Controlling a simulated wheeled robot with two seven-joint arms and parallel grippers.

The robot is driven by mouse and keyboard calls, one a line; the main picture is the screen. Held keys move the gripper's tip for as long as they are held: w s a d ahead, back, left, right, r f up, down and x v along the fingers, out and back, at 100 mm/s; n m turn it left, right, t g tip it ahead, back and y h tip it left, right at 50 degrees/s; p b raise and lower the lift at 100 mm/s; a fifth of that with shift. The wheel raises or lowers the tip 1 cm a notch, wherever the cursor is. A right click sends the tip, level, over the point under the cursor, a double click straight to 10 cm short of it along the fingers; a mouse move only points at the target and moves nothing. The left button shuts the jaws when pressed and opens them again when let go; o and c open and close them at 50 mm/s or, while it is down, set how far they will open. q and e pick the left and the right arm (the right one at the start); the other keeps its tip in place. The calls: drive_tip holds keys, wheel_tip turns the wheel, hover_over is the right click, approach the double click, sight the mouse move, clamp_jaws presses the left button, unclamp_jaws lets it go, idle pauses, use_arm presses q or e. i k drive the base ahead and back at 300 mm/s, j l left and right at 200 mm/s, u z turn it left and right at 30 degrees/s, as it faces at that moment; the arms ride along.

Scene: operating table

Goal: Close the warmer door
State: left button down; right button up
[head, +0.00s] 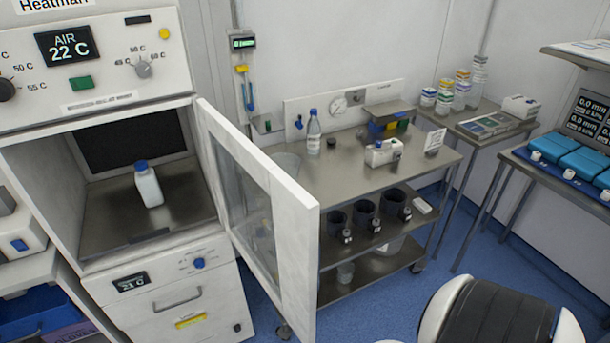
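The warmer (95,75) stands at the left, with a control panel showing 22 C above its chamber. Its door (298,235), white-framed with a glass pane, is hinged at the chamber's right side and stands wide open, swung out toward me. Inside the chamber a white bottle with a blue cap (148,186) stands on the metal floor. Neither of my grippers is clearly in view.
A steel cart (345,172) with bottles and dark cups stands behind the door. A side table (490,130) with small boxes is at the back right. A white and black rounded object (485,318) is at the bottom right. Blue floor (400,290) shows between.

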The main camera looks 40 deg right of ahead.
sight(296, 214)
drive_tip(key=l+u, duration=0.3)
drive_tip(key=l, duration=1.35)
drive_tip(key=i+l, duration=0.1)
drive_tip(key=l, duration=0.15)
drive_tip(key=i+l, duration=0.15)
drive_tip(key=l+u, duration=0.05)
drive_tip(key=l, duration=0.05)
